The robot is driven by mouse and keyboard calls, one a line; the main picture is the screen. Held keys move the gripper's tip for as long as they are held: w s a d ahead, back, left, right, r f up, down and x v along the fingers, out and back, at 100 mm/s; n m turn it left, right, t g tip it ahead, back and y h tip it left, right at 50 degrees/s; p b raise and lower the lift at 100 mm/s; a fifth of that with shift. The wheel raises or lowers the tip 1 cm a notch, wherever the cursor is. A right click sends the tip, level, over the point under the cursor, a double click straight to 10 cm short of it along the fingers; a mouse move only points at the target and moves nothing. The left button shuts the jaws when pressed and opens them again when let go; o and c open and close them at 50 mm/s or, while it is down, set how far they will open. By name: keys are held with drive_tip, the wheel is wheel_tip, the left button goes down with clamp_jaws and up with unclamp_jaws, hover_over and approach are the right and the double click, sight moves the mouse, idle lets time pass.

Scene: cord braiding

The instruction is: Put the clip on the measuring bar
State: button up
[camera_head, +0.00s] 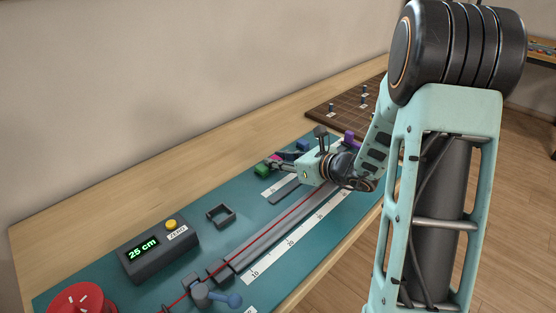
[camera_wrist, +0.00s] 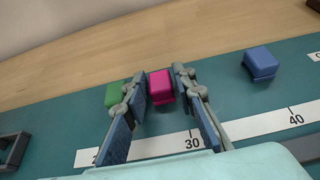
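A pink clip (camera_wrist: 160,86) stands on the teal mat between the fingertips of my gripper (camera_wrist: 159,78), with a gap visible on at least one side. The gripper is open and points down toward it. In the head view my gripper (camera_head: 286,160) hovers at the far part of the mat, partly hiding the clips. A green clip (camera_wrist: 114,94) is left of the left finger, and a blue clip (camera_wrist: 260,62) stands apart to the right. A purple clip (camera_head: 349,137) shows farther back. The long grey measuring bar (camera_head: 262,240) with a red cord runs along the mat beside a white scale (camera_head: 292,240).
A dark box (camera_head: 158,257) shows "25 cm" and has a yellow button (camera_head: 171,224). A square dark frame (camera_head: 221,215), a blue-handled lever (camera_head: 228,299) and a red round part (camera_head: 80,300) are nearby. A brown board with pegs (camera_head: 345,115) lies behind.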

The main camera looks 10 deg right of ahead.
drive_tip(key=shift+r, duration=0.25)
drive_tip(key=p+v, duration=0.2)
drive_tip(key=v, duration=1)
drive_tip(key=shift+f, duration=0.15)
drive_tip(key=shift+d, duration=0.1)
